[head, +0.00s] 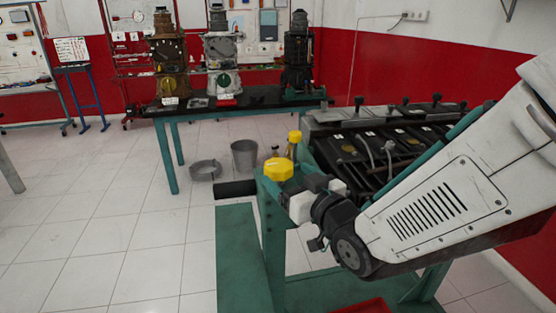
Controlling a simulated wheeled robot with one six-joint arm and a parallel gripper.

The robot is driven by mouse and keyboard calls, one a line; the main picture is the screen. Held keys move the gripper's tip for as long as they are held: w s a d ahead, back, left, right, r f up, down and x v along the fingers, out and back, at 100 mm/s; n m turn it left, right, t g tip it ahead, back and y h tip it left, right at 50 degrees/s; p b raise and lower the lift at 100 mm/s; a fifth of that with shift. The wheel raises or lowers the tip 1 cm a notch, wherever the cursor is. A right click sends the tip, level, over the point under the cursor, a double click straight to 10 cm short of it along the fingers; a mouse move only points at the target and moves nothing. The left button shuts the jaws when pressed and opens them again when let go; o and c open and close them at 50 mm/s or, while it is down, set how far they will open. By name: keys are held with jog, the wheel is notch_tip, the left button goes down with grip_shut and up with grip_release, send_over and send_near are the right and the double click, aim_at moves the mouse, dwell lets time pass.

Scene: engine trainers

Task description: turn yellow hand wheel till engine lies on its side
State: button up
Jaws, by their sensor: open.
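The yellow hand wheel (278,170) is at the left end of the green engine stand (275,235). The engine (385,135) sits on the stand at right, its dark top with several levers and rods facing up and towards me. Its lower part is largely hidden by my white arm, so I cannot tell its exact tilt. My gripper (316,195) is open, just right of and slightly below the wheel. It looks empty. Its fingertips are partly hidden, and I cannot tell whether they touch the wheel.
A smaller yellow knob (295,136) shows behind the wheel. A grey bucket (245,157) and a shallow pan (205,170) are on the floor. A bench (240,108) at the back carries several engines. A red tray (364,306) is below. The tiled floor at left is clear.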

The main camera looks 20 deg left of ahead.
aim_at(275, 164)
jog(key=x, duration=0.6)
jog(key=shift+w+a, duration=0.25)
jog(key=c, duration=1)
